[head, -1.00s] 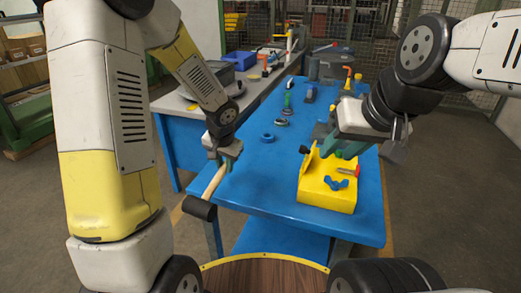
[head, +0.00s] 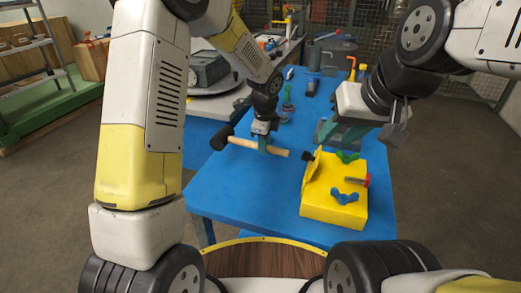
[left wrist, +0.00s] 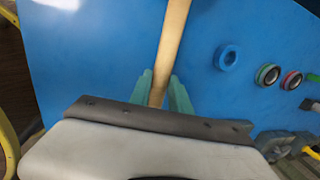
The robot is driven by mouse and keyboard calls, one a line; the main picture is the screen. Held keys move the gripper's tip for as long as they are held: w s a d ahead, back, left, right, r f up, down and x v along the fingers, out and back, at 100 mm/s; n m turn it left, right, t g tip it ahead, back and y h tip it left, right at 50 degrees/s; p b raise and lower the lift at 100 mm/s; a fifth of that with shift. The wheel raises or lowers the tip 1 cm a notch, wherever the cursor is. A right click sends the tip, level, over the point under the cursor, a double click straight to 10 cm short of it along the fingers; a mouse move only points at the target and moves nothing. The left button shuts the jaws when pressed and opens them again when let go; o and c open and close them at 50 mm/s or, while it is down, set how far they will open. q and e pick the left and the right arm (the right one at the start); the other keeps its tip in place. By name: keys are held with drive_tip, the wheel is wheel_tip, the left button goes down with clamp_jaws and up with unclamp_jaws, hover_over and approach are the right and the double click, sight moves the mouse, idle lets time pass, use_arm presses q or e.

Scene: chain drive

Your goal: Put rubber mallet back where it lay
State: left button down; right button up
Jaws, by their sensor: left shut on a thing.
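The rubber mallet has a black head (head: 221,137) and a pale wooden handle (head: 275,151). My left gripper (head: 264,144) is shut on the handle and holds the mallet roughly level above the left part of the blue table (head: 240,192). The head points left. In the left wrist view the handle (left wrist: 172,48) runs up from between the green fingers (left wrist: 160,95); the mallet head is out of that view. My right gripper (head: 345,134) is above the table behind the yellow block; its finger gap is not clear.
The yellow block (head: 330,208) carries a blue wing part (head: 345,197), a green one (head: 347,157) and a red-tipped piece. A blue ring (left wrist: 228,57) and other small rings lie on the table. The table's front left is clear. A grey bench stands behind at left.

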sight(264, 168)
use_arm(q)
drive_tip(key=x, duration=0.3)
drive_tip(key=s+x, duration=0.1)
drive_tip(key=x, duration=0.3)
drive_tip(key=shift+s+f, duration=0.15)
drive_tip(key=shift+s, duration=0.05)
drive_tip(key=c, duration=1.2)
unclamp_jaws()
drive_tip(key=v, duration=1.2)
drive_tip(key=s+a+r+n+t, duration=0.1)
drive_tip(key=s+a+r+n, duration=0.8)
drive_tip(key=r, duration=0.3)
drive_tip(key=s+a+r+n+t+h, duration=0.1)
drive_tip(key=s+a+r+n, duration=0.1)
drive_tip(key=s+n, duration=0.4)
drive_tip(key=s+a+r+n+t+h, duration=0.1)
drive_tip(key=s+a+r+n, duration=0.1)
drive_tip(key=s+n, duration=0.4)
drive_tip(key=shift+s+a+r+t, duration=0.35)
drive_tip(key=shift+s+a, duration=0.3)
drive_tip(key=shift+s, duration=0.9)
